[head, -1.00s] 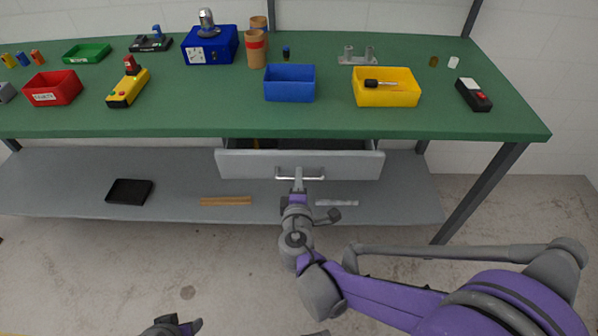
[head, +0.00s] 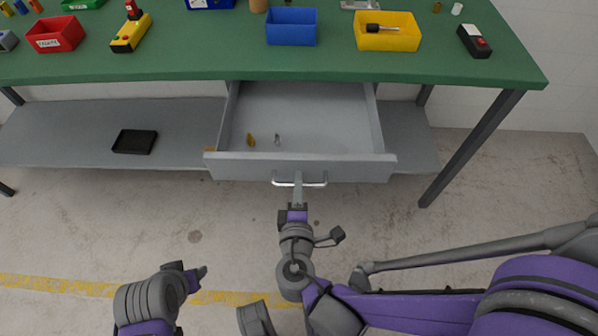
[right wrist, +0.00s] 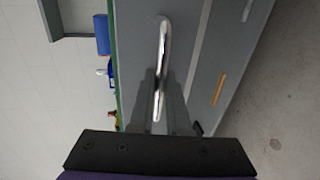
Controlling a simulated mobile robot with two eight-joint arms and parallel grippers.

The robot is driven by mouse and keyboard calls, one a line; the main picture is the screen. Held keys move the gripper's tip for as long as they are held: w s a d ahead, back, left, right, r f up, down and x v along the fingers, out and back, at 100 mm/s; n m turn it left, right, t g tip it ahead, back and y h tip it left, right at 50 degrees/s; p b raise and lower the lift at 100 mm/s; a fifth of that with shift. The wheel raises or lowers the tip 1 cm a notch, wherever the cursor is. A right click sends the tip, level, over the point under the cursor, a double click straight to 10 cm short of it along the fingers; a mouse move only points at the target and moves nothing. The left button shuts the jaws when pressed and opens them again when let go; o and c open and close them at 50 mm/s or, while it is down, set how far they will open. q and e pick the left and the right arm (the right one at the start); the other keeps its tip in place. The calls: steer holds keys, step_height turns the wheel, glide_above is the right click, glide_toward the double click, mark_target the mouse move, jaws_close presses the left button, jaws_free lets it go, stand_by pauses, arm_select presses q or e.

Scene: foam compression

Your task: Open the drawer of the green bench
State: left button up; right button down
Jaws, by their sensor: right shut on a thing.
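The green bench (head: 180,65) spans the top of the head view. Its grey drawer (head: 310,110) is pulled well out below the top, with its inside showing. The drawer has a silver bar handle (head: 315,184) on its front. My right gripper (head: 298,186) is shut on the handle; the right wrist view shows the handle (right wrist: 163,60) between the fingers. A small brass-coloured piece (head: 251,140) and a small grey piece (head: 277,139) lie in the drawer. My left gripper (head: 197,274) is low in the head view, away from the bench, and its jaw opening is unclear.
Red (head: 57,36), blue (head: 291,27) and yellow (head: 388,32) bins stand on the bench top. A black tray (head: 135,142) lies on the lower shelf (head: 60,130). A bench leg (head: 470,150) stands at right. The floor in front is clear.

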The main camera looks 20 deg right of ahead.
steer(key=shift+s+a, duration=0.1)
steer(key=shift+s, duration=0.1)
steer(key=c, duration=0.9)
jaws_free()
steer(key=shift+p+v, duration=0.75)
steer(key=shift+v, duration=4.7)
steer(key=shift+w, duration=0.1)
